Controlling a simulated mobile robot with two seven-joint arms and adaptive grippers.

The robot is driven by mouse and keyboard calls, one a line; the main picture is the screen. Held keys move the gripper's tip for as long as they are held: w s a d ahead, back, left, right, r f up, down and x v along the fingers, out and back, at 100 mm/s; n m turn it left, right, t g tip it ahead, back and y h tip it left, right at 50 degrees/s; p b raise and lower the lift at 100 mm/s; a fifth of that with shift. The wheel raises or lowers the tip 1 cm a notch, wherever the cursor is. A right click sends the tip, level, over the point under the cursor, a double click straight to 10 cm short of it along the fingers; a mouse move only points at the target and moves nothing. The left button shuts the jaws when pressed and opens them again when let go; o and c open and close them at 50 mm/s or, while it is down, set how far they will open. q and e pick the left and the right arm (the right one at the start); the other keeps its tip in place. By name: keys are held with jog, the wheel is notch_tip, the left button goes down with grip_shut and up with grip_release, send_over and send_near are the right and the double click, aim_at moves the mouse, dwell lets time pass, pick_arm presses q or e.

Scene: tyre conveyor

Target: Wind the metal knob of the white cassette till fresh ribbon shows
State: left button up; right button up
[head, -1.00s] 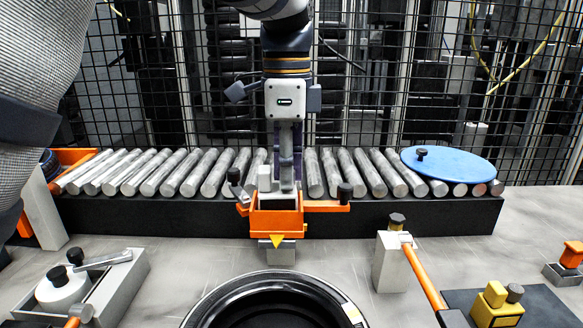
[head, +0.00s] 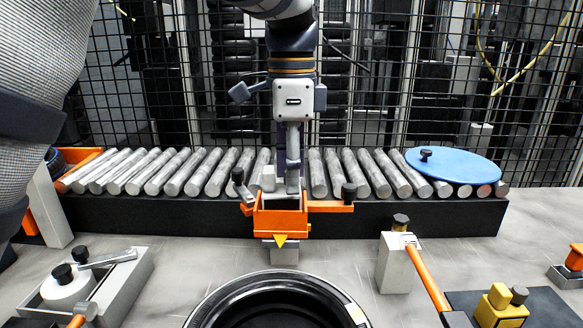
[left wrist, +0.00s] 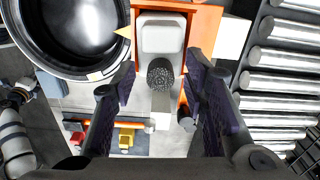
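The orange holder (head: 282,222) stands in front of the roller conveyor, with a pale block, which I take for the white cassette (left wrist: 162,36), set in it. A dark grey knurled knob (left wrist: 161,73) stands up at its edge. My left gripper (head: 291,185) points down over the holder. In the left wrist view the purple-padded fingers (left wrist: 159,88) are apart, one on each side of the knob, with gaps between. No ribbon can be made out. Part of another arm, probably my right, shows at the lower left of the wrist view; its fingers are unclear.
A black tyre or ring (head: 275,300) lies in front of the holder. A grey post with an orange lever (head: 427,276) and a yellow block (head: 499,306) are at right. A grey tray with a white spool (head: 70,285) is at left. A blue disc (head: 455,166) lies on the rollers.

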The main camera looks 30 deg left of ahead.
pick_arm(q)
notch_tip(320, 180, up, 12)
dwell(0.6)
